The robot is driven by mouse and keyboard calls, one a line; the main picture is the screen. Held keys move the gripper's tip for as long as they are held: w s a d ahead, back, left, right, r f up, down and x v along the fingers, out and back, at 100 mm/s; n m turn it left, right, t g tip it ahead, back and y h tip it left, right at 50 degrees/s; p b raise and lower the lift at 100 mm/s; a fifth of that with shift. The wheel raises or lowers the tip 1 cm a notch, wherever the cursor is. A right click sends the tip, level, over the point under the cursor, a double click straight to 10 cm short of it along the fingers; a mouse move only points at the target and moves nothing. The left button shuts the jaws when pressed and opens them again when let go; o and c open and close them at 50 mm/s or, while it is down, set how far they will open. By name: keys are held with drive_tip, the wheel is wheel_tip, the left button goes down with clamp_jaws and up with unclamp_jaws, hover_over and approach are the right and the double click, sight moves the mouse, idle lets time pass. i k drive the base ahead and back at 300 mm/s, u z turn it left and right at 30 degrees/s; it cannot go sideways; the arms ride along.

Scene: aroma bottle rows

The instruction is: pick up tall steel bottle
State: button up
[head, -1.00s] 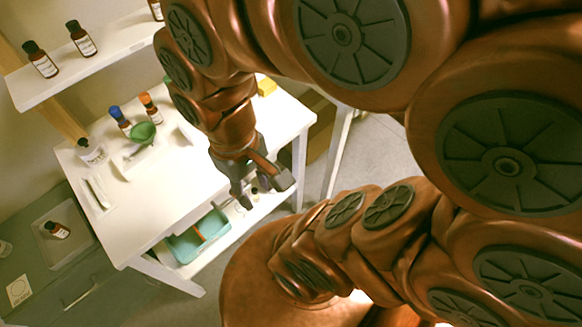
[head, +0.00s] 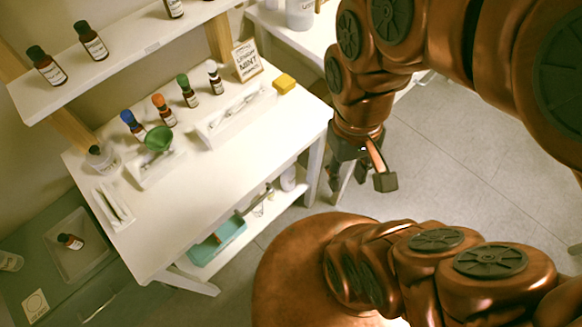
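I cannot make out a tall steel bottle for certain. A pale, greyish cylinder (head: 289,178) stands on the lower shelf of the white table, but I cannot tell whether it is steel. My gripper (head: 360,187) hangs over the floor to the right of the white table. Its fingers are apart, with nothing seen between them.
A wall shelf (head: 120,58) carries more brown bottles. A teal bin (head: 217,240) sits below. The floor at right is clear.

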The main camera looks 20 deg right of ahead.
sight(287, 178)
drive_tip(key=u, duration=3.05)
drive_tip(key=k, duration=1.7)
drive_tip(key=u, duration=0.15)
